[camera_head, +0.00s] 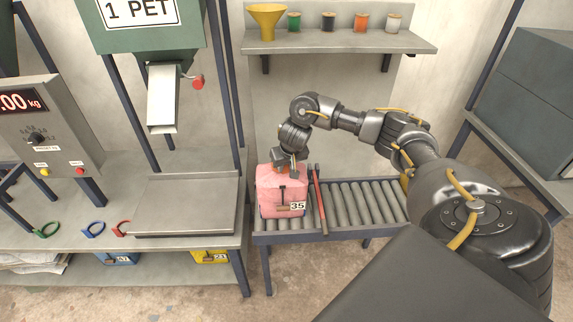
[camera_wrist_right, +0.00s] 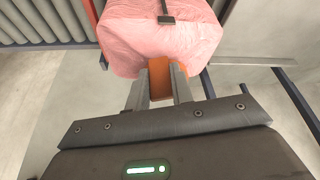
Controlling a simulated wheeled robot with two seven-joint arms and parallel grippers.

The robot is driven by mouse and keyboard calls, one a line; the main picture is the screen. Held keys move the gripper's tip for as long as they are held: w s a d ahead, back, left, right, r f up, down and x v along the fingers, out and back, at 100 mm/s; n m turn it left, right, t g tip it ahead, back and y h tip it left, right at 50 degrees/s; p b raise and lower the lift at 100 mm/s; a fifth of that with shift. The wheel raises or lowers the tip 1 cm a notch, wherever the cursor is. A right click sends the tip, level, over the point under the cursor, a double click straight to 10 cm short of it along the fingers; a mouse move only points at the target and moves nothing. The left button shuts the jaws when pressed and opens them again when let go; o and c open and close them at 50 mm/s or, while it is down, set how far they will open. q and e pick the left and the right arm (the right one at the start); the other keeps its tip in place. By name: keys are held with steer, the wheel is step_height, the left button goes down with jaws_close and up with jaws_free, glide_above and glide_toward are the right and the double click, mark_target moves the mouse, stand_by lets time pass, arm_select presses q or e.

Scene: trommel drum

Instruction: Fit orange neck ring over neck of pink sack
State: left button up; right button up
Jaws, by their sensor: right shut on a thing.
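The pink sack (camera_head: 283,194) with a "35" tag stands at the left end of the roller conveyor. It also fills the top of the right wrist view (camera_wrist_right: 140,40). My right gripper (camera_head: 289,167) reaches down at the top of the sack. In the right wrist view its two fingers (camera_wrist_right: 159,88) are shut on an orange piece (camera_wrist_right: 159,74), which looks like part of the orange neck ring. The orange piece is at the sack's edge. The rest of the ring and the sack's neck are hidden, so I cannot tell whether the ring is around the neck. My left gripper is not in view.
The roller conveyor (camera_head: 350,203) is free right of a red bar (camera_head: 320,203). Green (camera_head: 47,229), blue (camera_head: 93,229) and red (camera_head: 121,228) rings lie on the left bench. A shelf (camera_head: 340,42) holds a yellow funnel (camera_head: 267,20) and several spools. A scale plate (camera_head: 187,204) is empty.

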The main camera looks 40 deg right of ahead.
steer(key=o, duration=1)
steer(key=shift+r, duration=0.1)
steer(key=shift+s+r, duration=0.1)
steer(key=shift+r, duration=0.15)
steer(key=p+v, duration=0.5)
steer(key=v, duration=0.5)
